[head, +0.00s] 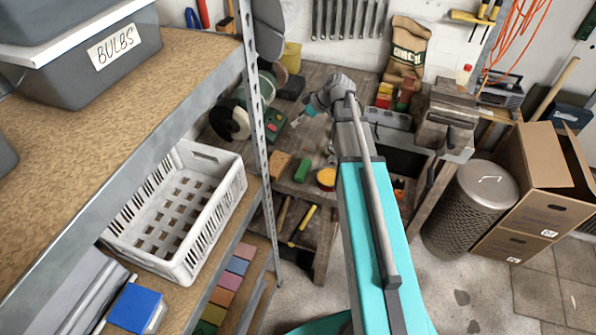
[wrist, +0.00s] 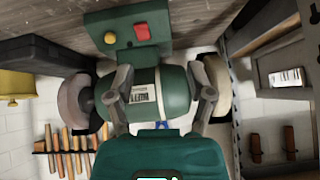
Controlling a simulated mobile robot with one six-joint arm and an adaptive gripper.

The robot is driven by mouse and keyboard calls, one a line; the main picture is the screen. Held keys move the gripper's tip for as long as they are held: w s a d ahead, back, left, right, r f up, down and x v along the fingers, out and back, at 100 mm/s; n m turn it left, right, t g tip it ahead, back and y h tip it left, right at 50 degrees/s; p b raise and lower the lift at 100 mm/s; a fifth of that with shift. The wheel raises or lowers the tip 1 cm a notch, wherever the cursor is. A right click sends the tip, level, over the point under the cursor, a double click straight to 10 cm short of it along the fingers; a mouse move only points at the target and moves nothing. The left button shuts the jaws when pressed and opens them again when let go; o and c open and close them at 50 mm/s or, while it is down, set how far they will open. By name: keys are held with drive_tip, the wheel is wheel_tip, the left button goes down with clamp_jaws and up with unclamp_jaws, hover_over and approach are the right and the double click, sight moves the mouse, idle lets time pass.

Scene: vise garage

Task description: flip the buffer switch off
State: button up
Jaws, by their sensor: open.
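The buffer (head: 273,124) is a green machine on the bench, with a pale wheel (head: 231,121) in the head view. In the wrist view its green motor body (wrist: 145,95) appears upside down between two wheels. Its green base (wrist: 120,35) carries a red rectangular switch (wrist: 142,32) and a round yellow knob (wrist: 109,38). I cannot tell the switch's position. My gripper (wrist: 163,82) is open and empty, its fingers apart in front of the motor body. In the head view my gripper (head: 297,122) is just right of the buffer, and its fingertips are small there.
Blocks, including a green one (head: 301,170), and a yellow-topped round tin (head: 326,178) lie on the bench in front. A vise (head: 447,122) is at the right. A white crate (head: 215,225) sits on the near shelf.

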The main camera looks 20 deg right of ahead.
drive_tip(key=s+a+m+g+h, duration=0.1)
drive_tip(key=s+a+m+h, duration=0.1)
drive_tip(key=s, duration=0.5)
drive_tip(key=s+a+f+m+g+h+p, duration=0.1)
drive_tip(key=s+a+m+g+h, duration=0.1)
drive_tip(key=s+m, duration=0.2)
drive_tip(key=s+a+f+m+g+h+p, duration=0.1)
drive_tip(key=s+a+m+h, duration=0.1)
drive_tip(key=s, duration=0.7)
drive_tip(key=shift+s+a+f+m+h, duration=0.15)
drive_tip(key=shift+s+a+m+h, duration=0.2)
drive_tip(key=shift+m, duration=0.55)
drive_tip(key=shift+d, duration=0.1)
idle(0.4)
